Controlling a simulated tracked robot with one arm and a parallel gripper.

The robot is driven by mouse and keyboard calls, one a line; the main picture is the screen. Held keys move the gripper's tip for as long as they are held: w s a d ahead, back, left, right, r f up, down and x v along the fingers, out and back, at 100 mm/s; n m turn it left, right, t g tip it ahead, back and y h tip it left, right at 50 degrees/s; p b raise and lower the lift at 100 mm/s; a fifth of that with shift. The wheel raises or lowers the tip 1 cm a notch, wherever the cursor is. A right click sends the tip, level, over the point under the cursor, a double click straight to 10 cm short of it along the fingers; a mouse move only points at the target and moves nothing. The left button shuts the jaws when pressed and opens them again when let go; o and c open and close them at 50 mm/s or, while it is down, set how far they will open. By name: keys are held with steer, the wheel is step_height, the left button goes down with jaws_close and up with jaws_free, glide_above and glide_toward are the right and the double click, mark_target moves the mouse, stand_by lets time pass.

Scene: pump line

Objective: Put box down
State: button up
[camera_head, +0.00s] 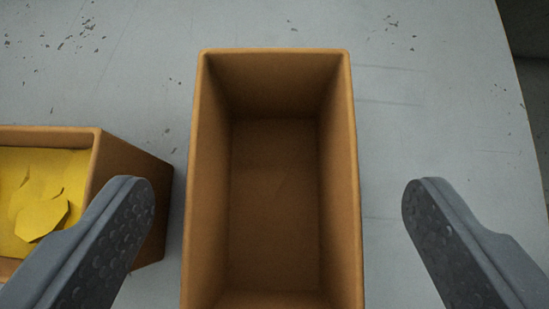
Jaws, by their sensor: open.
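An open-topped brown box (341,180) stands upright on a grey, scuffed surface in the middle of the view. Its inside is empty as far as I see; its near end is cut off by the lower edge of the picture. My gripper (278,200) is open, with one dark grey finger on the left of the box and one on the right. Gaps show between each finger and the box walls, so I see no contact.
A second brown box (135,190) with yellow pieces (42,214) inside stands at the left, partly behind my left finger. The grey surface (440,110) is clear at the right and top, with its edge at the far right.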

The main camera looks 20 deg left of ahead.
mark_target(273, 192)
steer(key=shift+b+x, duration=0.5)
steer(key=shift+x, duration=2)
steer(key=shift+a+r, duration=0.1)
steer(key=shift+a, duration=0.05)
steer(key=c, duration=1.1)
